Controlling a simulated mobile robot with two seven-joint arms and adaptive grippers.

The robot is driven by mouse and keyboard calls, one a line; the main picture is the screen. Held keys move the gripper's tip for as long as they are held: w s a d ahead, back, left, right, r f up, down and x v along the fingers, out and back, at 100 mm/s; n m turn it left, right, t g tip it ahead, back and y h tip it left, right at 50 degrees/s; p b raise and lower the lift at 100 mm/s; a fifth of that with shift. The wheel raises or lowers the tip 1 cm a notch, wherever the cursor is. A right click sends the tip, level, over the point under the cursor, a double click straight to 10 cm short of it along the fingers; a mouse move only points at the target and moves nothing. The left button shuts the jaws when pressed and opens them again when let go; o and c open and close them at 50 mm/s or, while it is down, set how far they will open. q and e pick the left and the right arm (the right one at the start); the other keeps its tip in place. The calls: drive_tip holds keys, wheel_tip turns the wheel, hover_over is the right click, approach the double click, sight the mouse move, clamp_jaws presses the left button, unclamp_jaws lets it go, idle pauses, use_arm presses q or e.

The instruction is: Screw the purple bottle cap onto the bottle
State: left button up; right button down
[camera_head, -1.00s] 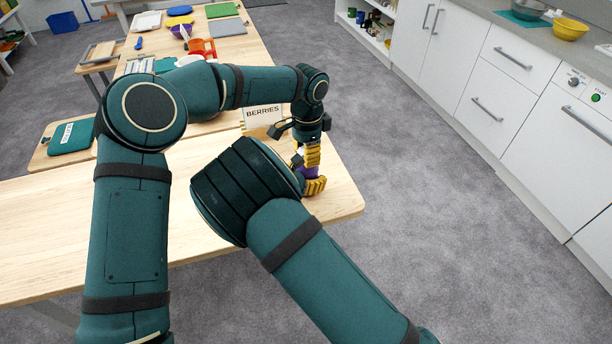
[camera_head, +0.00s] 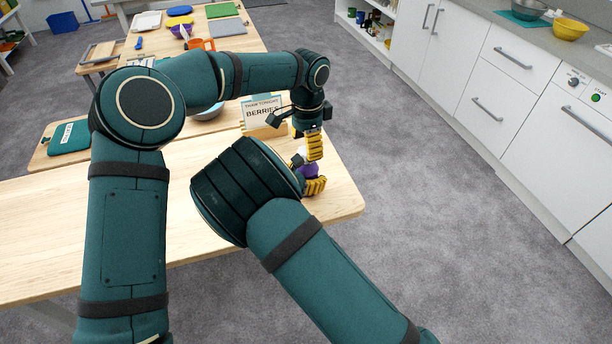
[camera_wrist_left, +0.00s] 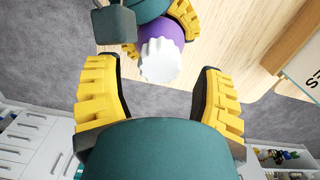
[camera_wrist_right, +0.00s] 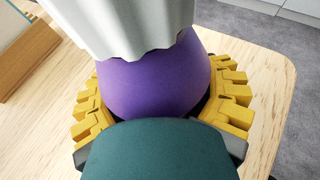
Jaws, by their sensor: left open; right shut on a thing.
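A purple bottle (camera_head: 309,171) with a white ridged cap (camera_head: 299,159) on top stands near the table's right end. The cap looks white, not purple; how tightly it sits cannot be told. My right gripper (camera_wrist_right: 162,105) is shut around the purple body, with yellow fingers on both sides. My left gripper (camera_head: 314,146) is above the bottle, open and empty. In the left wrist view the cap (camera_wrist_left: 161,61) lies just beyond and between the spread fingertips (camera_wrist_left: 160,72), apart from them. My right arm hides part of the bottle in the head view.
A sign reading BERRIES (camera_head: 262,112) stands on the table just behind the bottle. A cutting board with a green item (camera_head: 70,137) lies at the left. Bowls, an orange item and boards are farther back. The table's right edge is close to the bottle.

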use_arm(q)
drive_tip(key=shift+r, duration=0.7)
drive_tip(key=shift+o, duration=0.3)
drive_tip(key=n, duration=0.3)
drive_tip(key=r+n, duration=0.1)
drive_tip(key=n, duration=0.3)
drive_tip(key=shift+r, duration=0.2)
drive_tip(key=n, duration=0.2)
drive_tip(key=r+n, duration=0.1)
drive_tip(key=n, duration=0.4)
drive_tip(key=r+n, duration=0.1)
drive_tip(key=n, duration=0.2)
drive_tip(key=shift+f, duration=0.1)
